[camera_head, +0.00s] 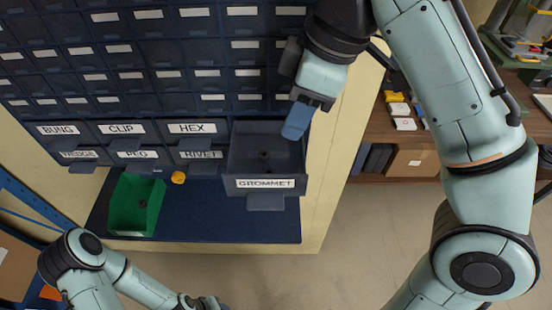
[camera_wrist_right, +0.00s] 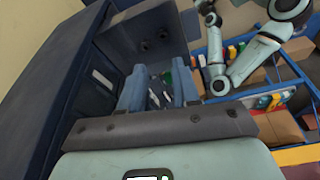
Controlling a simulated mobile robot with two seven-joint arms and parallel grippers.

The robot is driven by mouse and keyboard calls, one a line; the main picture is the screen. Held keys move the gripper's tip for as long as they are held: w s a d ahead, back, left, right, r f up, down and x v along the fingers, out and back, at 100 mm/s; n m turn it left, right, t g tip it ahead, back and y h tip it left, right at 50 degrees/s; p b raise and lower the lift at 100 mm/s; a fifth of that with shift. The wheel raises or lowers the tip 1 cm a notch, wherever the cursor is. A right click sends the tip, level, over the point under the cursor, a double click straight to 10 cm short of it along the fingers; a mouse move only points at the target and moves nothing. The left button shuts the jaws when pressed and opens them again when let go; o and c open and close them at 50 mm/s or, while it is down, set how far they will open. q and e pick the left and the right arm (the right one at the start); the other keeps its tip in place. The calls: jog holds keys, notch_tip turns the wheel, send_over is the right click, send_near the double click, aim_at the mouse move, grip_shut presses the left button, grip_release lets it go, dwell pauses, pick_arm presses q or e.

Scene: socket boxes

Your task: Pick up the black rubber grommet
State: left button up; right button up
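The black rubber grommet (camera_head: 264,155) shows as a small dark round shape inside the pulled-out GROMMET drawer (camera_head: 265,184), hard to make out against the dark floor. In the right wrist view, small dark round shapes (camera_wrist_right: 145,46) show in the drawer (camera_wrist_right: 125,33). My right gripper (camera_head: 297,121) is at the drawer's back right, above it and apart from the grommet. Its two blue fingers (camera_wrist_right: 158,88) stand apart with nothing between them. My left gripper (camera_head: 212,303) is at the bottom edge, mostly cut off, so its opening cannot be told.
A green bin (camera_head: 136,204) and a small yellow-orange piece (camera_head: 178,177) are on the blue shelf (camera_head: 220,218) left of the drawer. A wooden shelf with boxes (camera_head: 412,162) is at the right.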

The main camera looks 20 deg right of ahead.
jog(key=f, duration=0.2)
send_over(270, 172)
jog(key=d, duration=0.2)
jog(key=f, duration=0.5)
jog(key=shift+s+a+f+b, duration=0.1)
jog(key=shift+s+f+b, duration=0.1)
jog(key=shift+s+b, duration=0.2)
jog(key=shift+s+a+f, duration=0.1)
jog(key=shift+s+f, duration=0.1)
jog(key=shift+f, duration=0.2)
jog(key=x, duration=0.2)
jog(key=b+x, duration=0.1)
jog(key=x, duration=0.1)
jog(key=shift+w, duration=0.2)
jog(key=shift+s+a+f+b, duration=0.1)
jog(key=shift+f+b, duration=0.2)
pick_arm(q)
jog(key=shift+g, duration=0.3)
jog(key=s+f, duration=0.1)
jog(key=s, duration=0.1)
jog(key=s+f, duration=0.2)
jog(key=shift+a, duration=0.1)
jog(key=shift+w, duration=0.1)
pick_arm(e)
grip_shut()
